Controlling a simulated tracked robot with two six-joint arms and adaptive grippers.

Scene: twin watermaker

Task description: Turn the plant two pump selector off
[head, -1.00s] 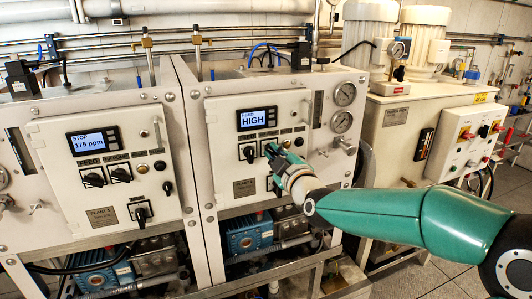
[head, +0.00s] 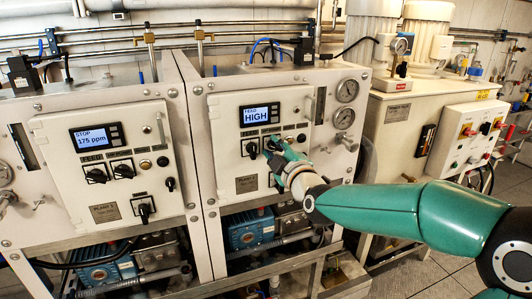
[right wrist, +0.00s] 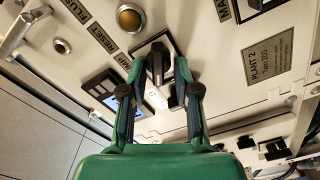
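The plant two panel (head: 231,126) has a display (head: 259,115) reading FEED HIGH. Its feed selector (head: 250,149) is a black knob left of my gripper. The pump selector, a black knob (right wrist: 157,66), stands between the two green fingers of my right gripper (right wrist: 159,70) in the right wrist view. The fingers are apart, one on each side of it, and a gap shows. In the head view my right gripper (head: 272,148) covers most of that selector, so its setting is hard to read. My left gripper is in neither view.
The plant one panel (head: 65,148) with its own knobs and a STOP 175 ppm display is at the left. Near my fingers are a round amber button (right wrist: 130,18) and a PLANT 2 plate (right wrist: 269,56). Gauges (head: 346,91) stand right of the panel.

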